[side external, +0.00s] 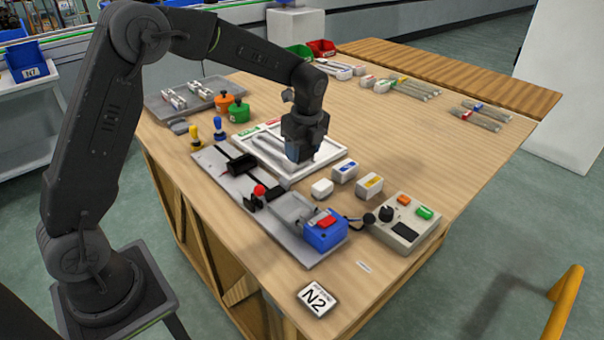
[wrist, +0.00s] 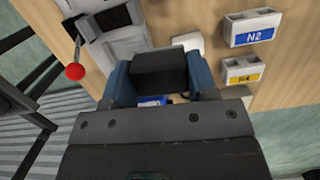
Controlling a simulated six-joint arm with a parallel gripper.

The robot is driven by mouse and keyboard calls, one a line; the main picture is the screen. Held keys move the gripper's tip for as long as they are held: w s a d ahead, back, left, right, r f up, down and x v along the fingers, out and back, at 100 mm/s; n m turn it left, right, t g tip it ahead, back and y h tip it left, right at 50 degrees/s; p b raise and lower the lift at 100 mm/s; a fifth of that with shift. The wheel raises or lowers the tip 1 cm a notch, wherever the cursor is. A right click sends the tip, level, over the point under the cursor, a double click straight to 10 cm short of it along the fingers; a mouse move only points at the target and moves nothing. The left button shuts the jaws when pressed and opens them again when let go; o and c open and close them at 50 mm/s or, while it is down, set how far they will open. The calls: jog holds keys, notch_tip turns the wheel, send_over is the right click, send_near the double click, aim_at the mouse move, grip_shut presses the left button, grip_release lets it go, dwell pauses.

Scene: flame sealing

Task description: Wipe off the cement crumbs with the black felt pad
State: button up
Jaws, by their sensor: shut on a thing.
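My gripper (side external: 305,155) hangs over the right part of a white-framed tray (side external: 336,161) on the bench. In the wrist view its two blue fingers (wrist: 160,80) are shut on a black block, which looks like the felt pad (wrist: 160,68). Long pale pieces lie in the tray, partly hidden behind the gripper. I cannot make out cement crumbs in either view. Whether the pad touches anything below is not clear.
A grey fixture (side external: 225,178) with a red ball knob (side external: 259,190) and a blue box (side external: 325,232) lies in front of the tray. White blocks (side external: 369,185) and a control box (side external: 408,222) stand to the right. Orange and green pots (side external: 238,110) stand behind left.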

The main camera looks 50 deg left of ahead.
aim_at(294, 215)
jog(key=shift+d, duration=0.1)
jog(key=n, duration=0.1)
jog(key=s+n, duration=0.1)
jog(key=d+n, duration=0.1)
jog(key=shift+s+f+n+g, duration=0.15)
jog(key=shift+f+n+g, duration=0.15)
jog(key=shift+n, duration=0.1)
jog(key=s+d+f+n+g+h, duration=0.15)
jog(key=s+d+n, duration=0.3)
jog(key=n, duration=1.05)
jog(key=shift+s+a+f, duration=0.1)
jog(key=shift+s+f, duration=0.1)
jog(key=shift+f, duration=1.6)
jog(key=shift+s+a+f, duration=0.1)
jog(key=shift+s+f, duration=0.1)
jog(key=shift+f, duration=1.6)
jog(key=shift+f, duration=0.25)
jog(key=o, duration=0.6)
jog(key=shift+c, duration=0.2)
jog(key=shift+r, duration=0.3)
